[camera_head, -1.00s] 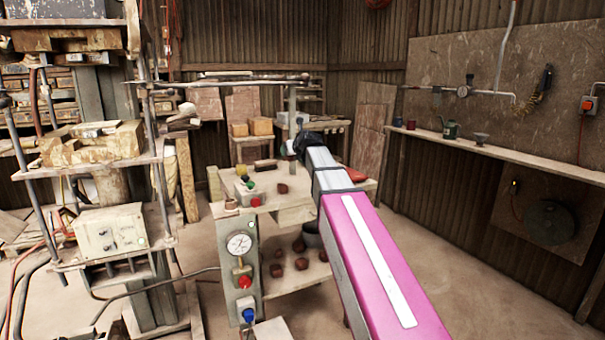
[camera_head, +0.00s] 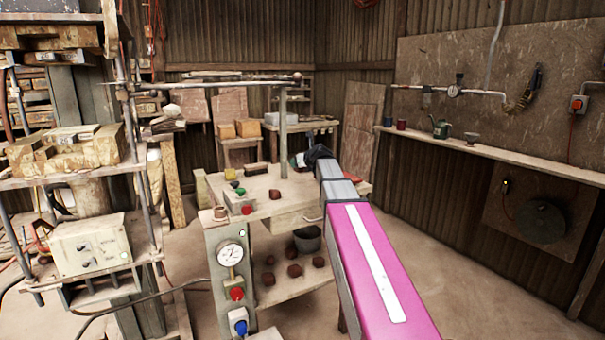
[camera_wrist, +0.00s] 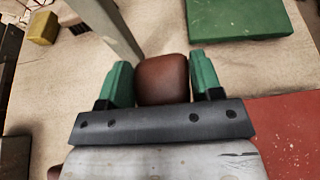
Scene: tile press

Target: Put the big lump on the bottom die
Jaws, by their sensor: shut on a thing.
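A reddish-brown lump (camera_wrist: 163,80) with rounded corners sits between the green fingers of my gripper (camera_wrist: 162,84) in the wrist view. My gripper is shut on it, above a pale table top. In the head view my arm and dark wrist reach over the far right of the work table (camera_head: 222,188), and the fingers and held lump cannot be made out. The press stands at the left, with pale blocks (camera_head: 70,150) on its middle shelf, which look like the bottom die. Whether the held lump is the big one, I cannot tell.
Another brown lump (camera_head: 275,194) lies on the table, and several lie on the lower shelf (camera_head: 262,298) near a grey bucket (camera_head: 307,239). A metal post (camera_head: 283,135) rises from the table. A green slab (camera_wrist: 235,18) and red surface (camera_wrist: 285,135) lie near my gripper.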

